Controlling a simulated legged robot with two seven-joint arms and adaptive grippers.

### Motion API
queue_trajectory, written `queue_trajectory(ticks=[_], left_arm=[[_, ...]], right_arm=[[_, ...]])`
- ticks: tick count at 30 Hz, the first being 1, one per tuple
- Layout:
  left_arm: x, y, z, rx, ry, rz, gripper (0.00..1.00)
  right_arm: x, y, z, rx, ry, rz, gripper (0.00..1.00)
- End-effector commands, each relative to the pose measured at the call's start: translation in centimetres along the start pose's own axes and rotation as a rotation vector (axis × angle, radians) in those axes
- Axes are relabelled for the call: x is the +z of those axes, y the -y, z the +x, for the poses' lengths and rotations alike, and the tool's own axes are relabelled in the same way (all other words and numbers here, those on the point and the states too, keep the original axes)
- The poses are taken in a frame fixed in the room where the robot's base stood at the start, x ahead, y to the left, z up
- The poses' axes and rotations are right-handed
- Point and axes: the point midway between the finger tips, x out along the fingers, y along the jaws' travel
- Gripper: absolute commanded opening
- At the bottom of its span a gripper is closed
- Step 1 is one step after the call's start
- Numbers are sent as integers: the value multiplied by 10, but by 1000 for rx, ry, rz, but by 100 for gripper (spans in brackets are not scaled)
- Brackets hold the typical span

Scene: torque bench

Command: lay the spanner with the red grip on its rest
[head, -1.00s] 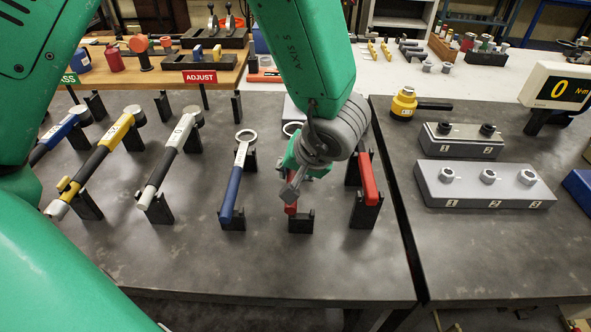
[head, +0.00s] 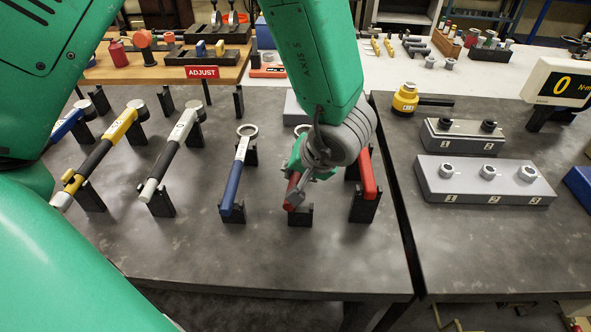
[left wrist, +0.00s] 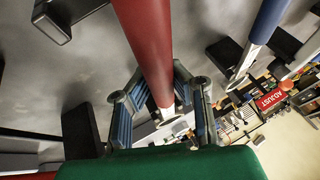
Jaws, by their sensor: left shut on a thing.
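The spanner with the red grip (head: 293,184) is in my left gripper (head: 298,190). In the left wrist view its red handle (left wrist: 148,45) runs between the two fingers (left wrist: 160,92), with bright metal at its far end. The gripper is shut on the handle. In the head view my wrist hides much of the spanner; part of its ring shows behind. Its dark rest (head: 300,216) stands right under the gripper, with the grip's near end at the post. I cannot tell whether the spanner touches the rest. My right gripper is not in view.
A blue-handled spanner (head: 233,185) lies on its rest just left. Another red-handled tool (head: 368,176) sits on a rest close on the right. Torque wrenches (head: 172,150) stand farther left. A gap separates this bench from the right one with grey socket blocks (head: 482,182). The front bench area is clear.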

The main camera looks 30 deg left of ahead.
Motion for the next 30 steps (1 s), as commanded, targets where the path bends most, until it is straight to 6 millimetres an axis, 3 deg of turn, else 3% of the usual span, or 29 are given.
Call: queue_trajectory(ticks=[9,10,12,23,30], left_arm=[[2,-2,4,14,5,4,0],[2,-2,4,15,5,4,16],[2,-1,5,16,5,4,37],[2,-2,1,12,5,3,37],[1,-1,-37,15,4,1,37]], right_arm=[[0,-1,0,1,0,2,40],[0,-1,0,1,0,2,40],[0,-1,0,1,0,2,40],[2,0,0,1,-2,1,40],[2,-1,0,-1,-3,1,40]])
